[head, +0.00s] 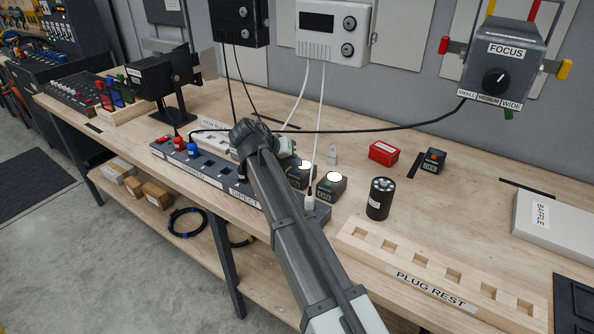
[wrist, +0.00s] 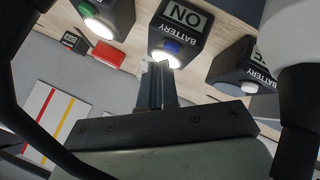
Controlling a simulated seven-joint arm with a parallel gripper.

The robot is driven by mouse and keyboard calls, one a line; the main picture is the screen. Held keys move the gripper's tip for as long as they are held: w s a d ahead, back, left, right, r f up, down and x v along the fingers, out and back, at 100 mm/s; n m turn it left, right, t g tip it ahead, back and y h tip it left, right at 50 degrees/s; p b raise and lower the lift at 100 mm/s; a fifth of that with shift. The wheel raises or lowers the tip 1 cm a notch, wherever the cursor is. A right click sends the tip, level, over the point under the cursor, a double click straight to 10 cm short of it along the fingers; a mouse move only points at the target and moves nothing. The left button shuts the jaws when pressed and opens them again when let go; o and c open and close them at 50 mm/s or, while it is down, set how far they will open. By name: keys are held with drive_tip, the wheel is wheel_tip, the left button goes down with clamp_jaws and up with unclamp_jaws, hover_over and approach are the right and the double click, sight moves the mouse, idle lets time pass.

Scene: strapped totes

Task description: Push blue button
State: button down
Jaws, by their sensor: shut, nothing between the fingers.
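The blue button (wrist: 172,47) is on the front of a dark box (wrist: 188,25) labelled ON in the wrist view. A lit white lamp glows just below the button. My gripper (wrist: 154,72) is shut and empty, its fingertips close in front of the lamp and button. I cannot tell whether they touch. In the head view my arm reaches over the bench to the dark boxes, and the blue button cannot be made out there.
A box with a green button (head: 334,177) stands beside the ON box; a box with a white button (wrist: 249,87) is on its other side. A black cylinder (head: 380,198), red box (head: 383,152) and plug rest (head: 440,270) are on the bench. Cables hang nearby.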

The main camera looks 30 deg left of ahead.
drive_tip(key=shift+f, duration=0.3)
drive_tip(key=shift+f, duration=0.15)
idle(0.6)
drive_tip(key=shift+r, duration=0.45)
wheel_tip(320, 180, up, 6)
idle(1.0)
